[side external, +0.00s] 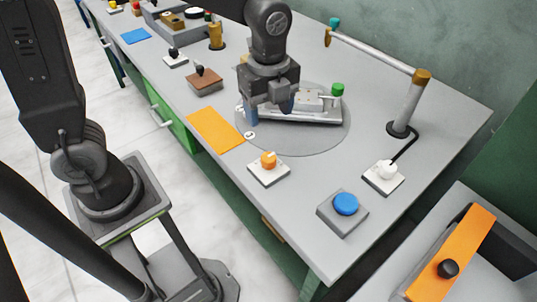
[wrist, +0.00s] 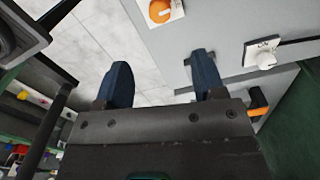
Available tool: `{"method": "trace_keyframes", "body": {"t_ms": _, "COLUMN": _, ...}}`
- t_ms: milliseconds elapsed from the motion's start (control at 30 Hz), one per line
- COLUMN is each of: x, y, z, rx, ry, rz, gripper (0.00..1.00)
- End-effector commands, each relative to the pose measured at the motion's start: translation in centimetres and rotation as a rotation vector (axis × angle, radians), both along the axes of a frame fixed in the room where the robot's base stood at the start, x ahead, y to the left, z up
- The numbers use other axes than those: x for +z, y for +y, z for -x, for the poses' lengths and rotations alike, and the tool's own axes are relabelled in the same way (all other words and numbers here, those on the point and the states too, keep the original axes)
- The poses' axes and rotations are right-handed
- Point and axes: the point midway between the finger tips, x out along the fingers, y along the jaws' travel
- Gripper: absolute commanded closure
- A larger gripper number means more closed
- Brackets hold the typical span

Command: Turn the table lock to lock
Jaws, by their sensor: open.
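An orange knob (side external: 268,160) on a white plate sits near the front edge, beside the round grey turntable (side external: 300,143). No label is readable, so I cannot be sure it is the table lock. The orange knob also shows at the top of the wrist view (wrist: 159,11). My gripper (side external: 269,108) is over the left part of the turntable, beside a metal fixture (side external: 300,116), and apart from the knob. In the wrist view my gripper's blue fingers (wrist: 162,80) are spread wide with nothing between them.
A white knob (side external: 387,170) and a blue button (side external: 345,204) lie to the right. A lamp post (side external: 406,108) with a horizontal bar stands behind. An orange mat (side external: 214,129) and a brown block with a black knob (side external: 204,82) are left. The bench between orange knob and button is clear.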

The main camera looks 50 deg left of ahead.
Motion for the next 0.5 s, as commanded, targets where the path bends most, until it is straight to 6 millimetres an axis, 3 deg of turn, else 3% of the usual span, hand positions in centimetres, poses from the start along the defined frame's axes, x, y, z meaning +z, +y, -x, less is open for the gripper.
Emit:
{"method": "trace_keyframes", "body": {"t_ms": 167, "x": -1.9, "y": 0.0, "z": 0.1, "rx": -0.007, "ry": 0.007, "rz": -0.001, "gripper": 0.37}}
{"method": "trace_keyframes", "body": {"t_ms": 500, "x": -8.8, "y": 0.0, "z": 0.2, "rx": -0.004, "ry": 0.008, "rz": -0.002, "gripper": 0.37}}
